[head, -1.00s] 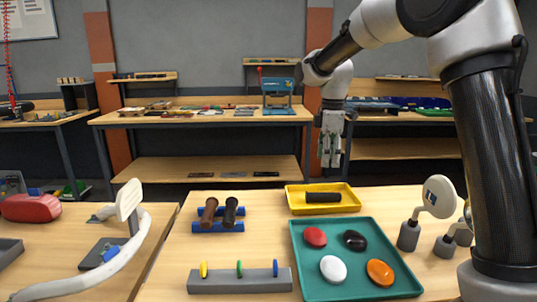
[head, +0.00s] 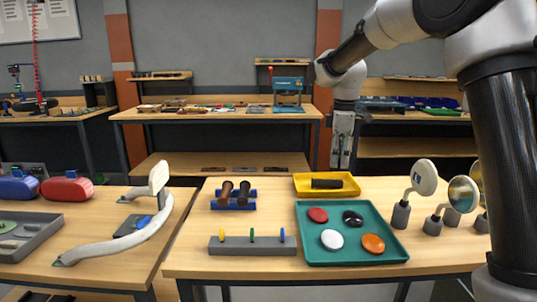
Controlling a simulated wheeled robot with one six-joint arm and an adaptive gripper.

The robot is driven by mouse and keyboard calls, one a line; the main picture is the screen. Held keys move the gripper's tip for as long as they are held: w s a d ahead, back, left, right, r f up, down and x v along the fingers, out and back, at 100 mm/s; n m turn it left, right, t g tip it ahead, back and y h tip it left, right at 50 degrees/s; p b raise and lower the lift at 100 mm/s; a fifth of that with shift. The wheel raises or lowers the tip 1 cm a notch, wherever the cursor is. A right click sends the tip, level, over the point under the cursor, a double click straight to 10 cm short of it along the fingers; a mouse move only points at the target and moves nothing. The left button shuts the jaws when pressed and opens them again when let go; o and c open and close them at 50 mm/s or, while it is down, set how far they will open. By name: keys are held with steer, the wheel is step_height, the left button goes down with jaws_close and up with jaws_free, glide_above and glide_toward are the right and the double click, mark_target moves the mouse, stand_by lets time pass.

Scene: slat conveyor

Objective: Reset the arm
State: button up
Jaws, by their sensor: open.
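My gripper (head: 341,165) hangs pointing down from the bent arm, right of the picture's middle. Its fingers look apart, with nothing seen between them. It shows above and behind the yellow tray (head: 349,182), in front of the back workbenches, and appears clear of the table. My arm comes in from the right edge, with its forearm reaching left across the upper right.
The near table (head: 190,263) bears a teal tray (head: 385,254) with oval pieces, a grey peg block (head: 235,247), two rollers on a blue stand (head: 233,206) and round mirrors (head: 424,177). A left table holds a white curved piece (head: 125,237). The floor between the tables and back benches looks clear.

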steer(key=s+d+r+m+t, duration=0.1)
steer(key=s+d+m, duration=0.4)
steer(key=s, duration=0.6)
steer(key=s+d+r+m+t, duration=0.1)
steer(key=s+d+m, duration=0.4)
steer(key=s, duration=0.6)
steer(key=s+d+r+m+t, duration=0.1)
steer(key=s+d+m, duration=0.4)
steer(key=s, duration=0.6)
steer(key=shift+s+d+t, duration=0.15)
steer(key=shift+t, duration=0.45)
